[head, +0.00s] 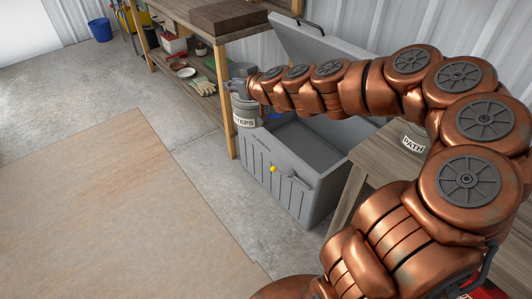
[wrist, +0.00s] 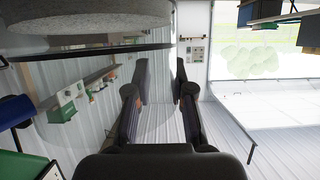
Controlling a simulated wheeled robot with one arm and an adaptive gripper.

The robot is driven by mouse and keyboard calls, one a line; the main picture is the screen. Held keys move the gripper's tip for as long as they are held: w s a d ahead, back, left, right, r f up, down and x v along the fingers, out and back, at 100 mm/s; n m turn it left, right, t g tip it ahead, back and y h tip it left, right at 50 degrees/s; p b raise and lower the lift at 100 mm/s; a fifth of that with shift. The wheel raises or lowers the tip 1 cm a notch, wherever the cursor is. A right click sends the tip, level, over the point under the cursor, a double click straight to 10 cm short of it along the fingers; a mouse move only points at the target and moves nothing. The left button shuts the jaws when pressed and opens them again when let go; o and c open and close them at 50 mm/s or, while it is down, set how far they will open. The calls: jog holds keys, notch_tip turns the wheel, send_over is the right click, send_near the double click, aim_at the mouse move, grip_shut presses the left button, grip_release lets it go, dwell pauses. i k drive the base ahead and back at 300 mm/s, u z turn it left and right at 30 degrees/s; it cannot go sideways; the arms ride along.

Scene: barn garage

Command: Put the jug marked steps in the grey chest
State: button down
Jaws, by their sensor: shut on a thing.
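The jug marked STEPS (head: 245,111) is a grey jug with a white label, held upright at the end of my outstretched arm. My gripper (head: 240,88) is shut on it near its top; the arm partly hides the grip. The grey chest (head: 272,172) stands open with its lid (head: 318,48) raised at the back. The jug shows at the chest's left end, in front of or over its rim; I cannot tell its exact height. In the wrist view my gripper's fingers (wrist: 160,92) point away, and a blurred grey round shape fills the upper left.
A second jug, marked PATH (head: 413,138), stands on a wooden bench (head: 372,187) right of the chest, partly behind my arm. A wooden workbench (head: 205,30) with shelf items stands left of the chest. A blue bucket (head: 100,29) is far back. The floor in front is clear.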

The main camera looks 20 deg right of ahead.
aim_at(304, 156)
jog(key=u, duration=0.15)
jog(key=i, duration=1.3)
jog(key=z, duration=0.15)
